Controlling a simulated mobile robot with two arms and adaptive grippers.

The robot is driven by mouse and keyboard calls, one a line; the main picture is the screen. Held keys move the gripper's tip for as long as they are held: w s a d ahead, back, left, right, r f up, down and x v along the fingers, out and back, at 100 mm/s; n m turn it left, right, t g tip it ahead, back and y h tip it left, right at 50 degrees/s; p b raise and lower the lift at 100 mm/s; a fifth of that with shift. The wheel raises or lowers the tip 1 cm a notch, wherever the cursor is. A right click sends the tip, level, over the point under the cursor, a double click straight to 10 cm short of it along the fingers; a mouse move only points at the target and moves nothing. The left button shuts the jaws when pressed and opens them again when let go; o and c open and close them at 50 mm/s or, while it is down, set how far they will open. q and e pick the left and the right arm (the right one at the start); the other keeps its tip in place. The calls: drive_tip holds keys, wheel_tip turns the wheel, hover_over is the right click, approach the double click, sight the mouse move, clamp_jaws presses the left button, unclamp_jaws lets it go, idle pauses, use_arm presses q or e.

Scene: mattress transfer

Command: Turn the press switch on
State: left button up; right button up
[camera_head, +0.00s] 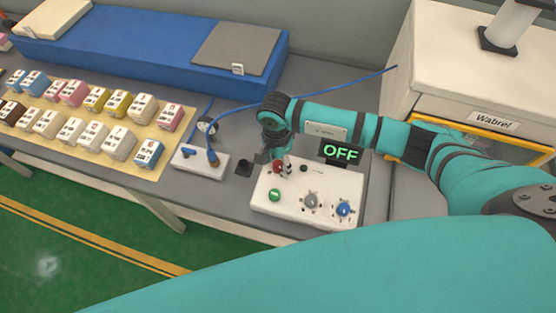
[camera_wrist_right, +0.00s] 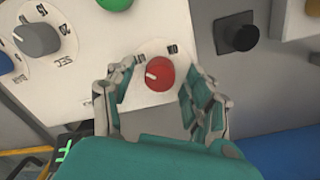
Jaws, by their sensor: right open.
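The white control panel (camera_head: 292,213) on the grey table has a red knob (camera_head: 278,166), a green button (camera_head: 274,195), a grey knob (camera_head: 311,200) and a blue knob (camera_head: 343,208). The display (camera_head: 340,152) behind it reads OFF in green. My right gripper (camera_head: 279,160) is at the panel's back-left corner. In the right wrist view its fingers are open on both sides of the red knob (camera_wrist_right: 160,74), with a gap on each side. The grey knob also shows there (camera_wrist_right: 36,38). My left gripper is out of view.
A small white box (camera_head: 200,162) with blue cables stands left of the panel. A black button (camera_head: 243,168) sits between them. Several labelled blocks (camera_head: 75,130) cover a mat further left. A white machine marked Wabrel (camera_head: 480,80) stands at the back right.

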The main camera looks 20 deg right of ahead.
clamp_jaws()
